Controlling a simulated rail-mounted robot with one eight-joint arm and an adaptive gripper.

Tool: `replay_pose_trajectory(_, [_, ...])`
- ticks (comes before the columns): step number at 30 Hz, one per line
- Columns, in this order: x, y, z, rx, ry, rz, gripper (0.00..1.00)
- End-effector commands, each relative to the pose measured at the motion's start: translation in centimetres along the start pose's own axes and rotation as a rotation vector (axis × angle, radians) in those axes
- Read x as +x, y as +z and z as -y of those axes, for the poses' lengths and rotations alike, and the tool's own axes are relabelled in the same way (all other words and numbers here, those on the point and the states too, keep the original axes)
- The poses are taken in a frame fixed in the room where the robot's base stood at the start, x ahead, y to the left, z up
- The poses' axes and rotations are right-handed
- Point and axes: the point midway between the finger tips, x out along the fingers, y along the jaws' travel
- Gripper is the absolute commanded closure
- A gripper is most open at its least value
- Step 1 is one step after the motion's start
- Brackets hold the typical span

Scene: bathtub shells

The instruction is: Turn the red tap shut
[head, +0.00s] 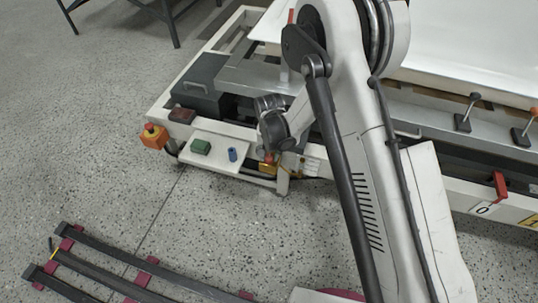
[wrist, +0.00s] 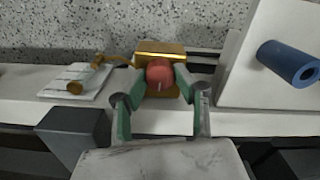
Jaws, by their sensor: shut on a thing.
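The red tap (wrist: 159,73) is a small round red knob with a pale line on it, set on a brass block (wrist: 160,48) in the wrist view. My gripper (wrist: 160,78) has its two green-sided fingers on either side of the knob and is shut on it. In the head view, the brass block (head: 268,169) sits low at the front of the white frame, with my gripper (head: 269,153) over it. The knob is mostly hidden there by my wrist. I cannot tell how far the tap is turned.
An orange box (head: 153,136) sits at the frame's corner. A separate red lever (head: 500,185) is at the right. Floor in front is clear near the tap.

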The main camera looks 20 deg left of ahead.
Motion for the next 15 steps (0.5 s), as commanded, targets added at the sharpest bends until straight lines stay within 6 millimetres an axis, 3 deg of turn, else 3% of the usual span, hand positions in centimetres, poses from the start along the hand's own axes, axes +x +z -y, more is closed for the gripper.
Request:
replay_pose_trajectory(1, [0.04,0.09,0.01,-0.001,0.0,0.002,0.69])
replay_pose_trajectory(5, [0.03,0.07,0.01,0.0,0.0,0.001,0.53])
replay_pose_trajectory(15, [-0.4,0.03,0.0,0.0,0.0,0.001,0.53])
